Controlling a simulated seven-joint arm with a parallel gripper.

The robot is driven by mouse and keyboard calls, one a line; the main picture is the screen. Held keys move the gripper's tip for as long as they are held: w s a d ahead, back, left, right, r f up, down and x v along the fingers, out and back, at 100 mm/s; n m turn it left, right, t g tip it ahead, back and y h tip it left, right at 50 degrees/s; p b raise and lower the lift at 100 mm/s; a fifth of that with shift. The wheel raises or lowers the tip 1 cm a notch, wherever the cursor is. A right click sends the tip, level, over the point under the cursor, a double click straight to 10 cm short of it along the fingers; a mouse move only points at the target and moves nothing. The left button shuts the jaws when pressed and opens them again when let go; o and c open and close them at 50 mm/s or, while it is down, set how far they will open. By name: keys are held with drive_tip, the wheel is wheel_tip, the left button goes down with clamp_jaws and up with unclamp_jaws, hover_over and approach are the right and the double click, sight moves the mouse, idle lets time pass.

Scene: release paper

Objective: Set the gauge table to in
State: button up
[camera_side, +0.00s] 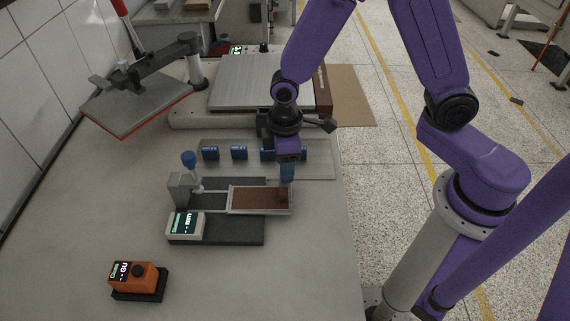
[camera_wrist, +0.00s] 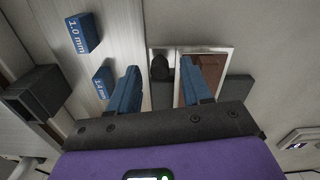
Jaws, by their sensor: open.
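The gauge table (camera_side: 259,199) is a flat slide with a brown top and a light metal frame, sitting on a dark rail beside the gauge stand (camera_side: 180,190). It also shows in the wrist view (camera_wrist: 212,66), with a dark rounded knob (camera_wrist: 160,68) at its edge. My gripper (camera_side: 287,177) is low at the table's right end. In the wrist view its blue fingers (camera_wrist: 160,85) are open, with the knob between them, apart from both. Whether the fingertips reach down to the knob's height I cannot tell.
Blue blocks (camera_side: 239,153) stand in a row on a pale strip behind the gauge; one (camera_wrist: 83,32) reads 1.0 mm. A gauge readout (camera_side: 186,223) and an orange device (camera_side: 135,277) are in front. The front right of the bench is clear.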

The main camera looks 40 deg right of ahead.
drive_tip(key=shift+f, duration=0.4)
clamp_jaws()
drive_tip(key=shift+w+a, duration=3.2)
unclamp_jaws()
drive_tip(key=shift+r, duration=0.1)
